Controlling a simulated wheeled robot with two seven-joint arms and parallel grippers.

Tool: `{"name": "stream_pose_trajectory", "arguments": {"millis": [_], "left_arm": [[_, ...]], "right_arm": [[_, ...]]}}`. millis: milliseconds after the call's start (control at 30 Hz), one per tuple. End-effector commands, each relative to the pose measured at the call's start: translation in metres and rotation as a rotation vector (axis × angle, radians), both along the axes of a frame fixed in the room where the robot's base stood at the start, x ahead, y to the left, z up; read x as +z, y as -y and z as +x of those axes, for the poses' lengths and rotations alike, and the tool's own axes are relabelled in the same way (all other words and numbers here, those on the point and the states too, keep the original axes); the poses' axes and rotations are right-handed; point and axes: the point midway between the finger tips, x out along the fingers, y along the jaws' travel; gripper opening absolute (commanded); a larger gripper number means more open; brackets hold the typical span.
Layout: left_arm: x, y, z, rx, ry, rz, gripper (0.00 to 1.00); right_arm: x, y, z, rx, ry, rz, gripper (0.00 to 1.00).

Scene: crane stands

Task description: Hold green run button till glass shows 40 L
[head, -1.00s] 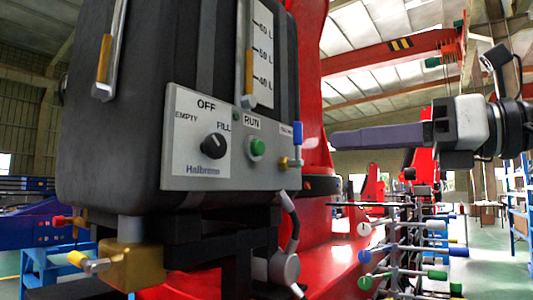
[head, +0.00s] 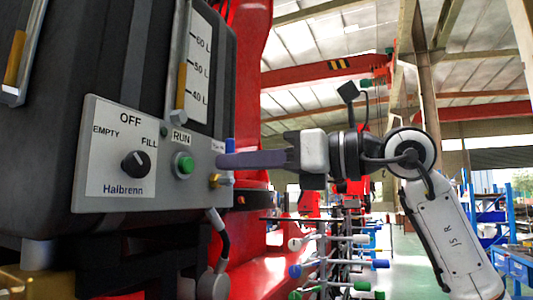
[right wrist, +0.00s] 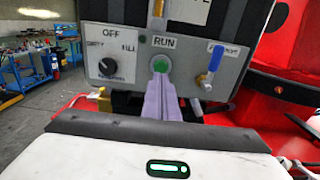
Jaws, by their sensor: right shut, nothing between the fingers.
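The green run button (head: 184,165) sits under the RUN label on the grey panel, and its face also shows in the right wrist view (right wrist: 160,64). My right gripper (head: 220,160) is shut and empty. Its tips point at the button; in the head view a small gap separates them. The sight glass (head: 182,85) stands above the panel beside a scale (head: 200,65) marked 60, 50 and 40 L. Its amber column tops out near the 50 L mark. My left gripper is not in view.
A blue-handled valve (head: 229,147) sits on the panel just right of the button, close to my right fingers. A rack with coloured knobs (head: 323,265) stands lower right.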

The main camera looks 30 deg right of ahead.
Motion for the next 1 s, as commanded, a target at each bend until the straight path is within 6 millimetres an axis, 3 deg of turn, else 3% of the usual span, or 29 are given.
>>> {"name": "stream_pose_trajectory", "arguments": {"millis": [300,800,1000], "left_arm": [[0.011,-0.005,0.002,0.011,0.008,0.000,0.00],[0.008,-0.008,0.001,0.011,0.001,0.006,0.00],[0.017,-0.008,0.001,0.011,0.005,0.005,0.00]], "right_arm": [[0.001,-0.031,0.039,0.001,-0.001,0.001,0.00],[0.000,-0.035,0.046,-0.001,-0.001,0.001,0.00],[0.001,-0.048,0.062,0.001,-0.001,0.001,0.00]]}}
